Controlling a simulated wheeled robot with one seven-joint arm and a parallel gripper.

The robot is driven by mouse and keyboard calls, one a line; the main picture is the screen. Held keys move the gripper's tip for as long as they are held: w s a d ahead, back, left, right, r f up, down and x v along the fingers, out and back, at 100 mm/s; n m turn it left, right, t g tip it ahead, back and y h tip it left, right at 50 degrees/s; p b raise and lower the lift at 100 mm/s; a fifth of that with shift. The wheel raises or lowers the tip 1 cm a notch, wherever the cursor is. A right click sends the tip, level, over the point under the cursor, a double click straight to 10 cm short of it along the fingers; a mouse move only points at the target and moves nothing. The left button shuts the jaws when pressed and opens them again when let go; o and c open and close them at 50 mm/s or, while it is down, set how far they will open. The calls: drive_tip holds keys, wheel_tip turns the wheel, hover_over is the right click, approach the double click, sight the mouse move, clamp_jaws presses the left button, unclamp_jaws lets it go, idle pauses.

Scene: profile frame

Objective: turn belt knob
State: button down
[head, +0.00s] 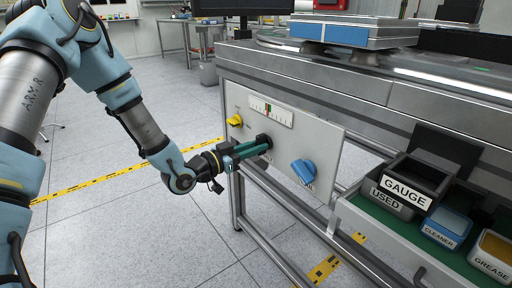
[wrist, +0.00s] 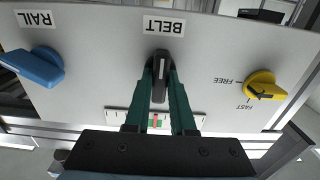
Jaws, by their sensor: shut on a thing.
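The belt knob (wrist: 160,68) is black with a pale line and sits on the grey panel (head: 320,165) below the BELT label (wrist: 164,26) in the wrist view. In the head view the knob (head: 264,141) shows at the tip of my gripper (head: 250,146). In the wrist view my gripper (wrist: 160,84) has its green fingers on both sides of the knob, shut on it. A gauge strip (head: 271,111) with a red mark and a green zone is above the knob in the head view; the fingers partly cover it in the wrist view.
A blue rail knob (head: 303,172) and a yellow knob (head: 236,120) flank the belt knob on the panel. At the right, an open drawer (head: 375,234) holds a bin labelled GAUGE and USED (head: 392,203), plus cleaner and grease boxes. The floor in front of the panel is clear.

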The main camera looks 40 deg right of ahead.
drive_tip(key=c, duration=0.8)
unclamp_jaws()
drive_tip(key=shift+o, duration=0.2)
drive_tip(key=shift+a, duration=0.15)
drive_tip(key=a, duration=1)
drive_tip(key=shift+w+a, duration=0.3)
